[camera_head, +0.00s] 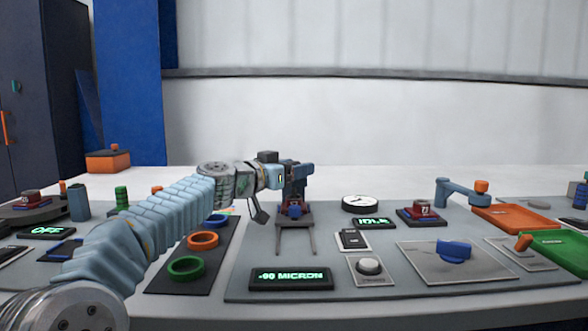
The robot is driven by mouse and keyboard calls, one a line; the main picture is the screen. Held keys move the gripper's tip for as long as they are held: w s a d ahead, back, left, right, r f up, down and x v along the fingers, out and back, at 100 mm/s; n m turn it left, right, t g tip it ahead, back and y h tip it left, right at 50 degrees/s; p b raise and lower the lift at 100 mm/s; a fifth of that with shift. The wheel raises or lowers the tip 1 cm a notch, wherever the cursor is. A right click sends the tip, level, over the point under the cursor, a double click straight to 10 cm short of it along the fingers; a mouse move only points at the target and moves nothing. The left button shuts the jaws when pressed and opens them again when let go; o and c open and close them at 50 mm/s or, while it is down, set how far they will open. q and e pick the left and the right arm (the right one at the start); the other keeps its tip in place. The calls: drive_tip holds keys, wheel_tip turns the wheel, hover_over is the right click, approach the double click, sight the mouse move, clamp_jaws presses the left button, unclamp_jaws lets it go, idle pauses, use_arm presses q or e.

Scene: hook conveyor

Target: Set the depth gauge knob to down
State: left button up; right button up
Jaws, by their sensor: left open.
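My left arm reaches in from the left, and its open gripper (268,196) is at a dark blue upright device (297,178) in the middle of the table. One finger hangs down left of the device; the other is hard to make out. Whether the gripper touches the device I cannot tell. The device has a small red and blue part low on its front and stands behind a grey two-pronged fork (295,222). A display (290,278) in front reads -90 MICRON. No part labelled as the depth gauge knob can be read. My right gripper is not in view.
A blue knob (454,250) sits on a grey plate at right. A round white dial (360,203) and an IDLE display (373,222) are right of the device. Orange (515,217) and green (560,247) trays lie far right. Coloured rings (186,266) lie left, by my arm.

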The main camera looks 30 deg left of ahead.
use_arm(q)
drive_tip(key=shift+s, duration=0.1)
drive_tip(key=shift+s+a+b, duration=0.15)
drive_tip(key=shift+s+b, duration=0.2)
drive_tip(key=b+v, duration=0.4)
drive_tip(key=v, duration=0.9)
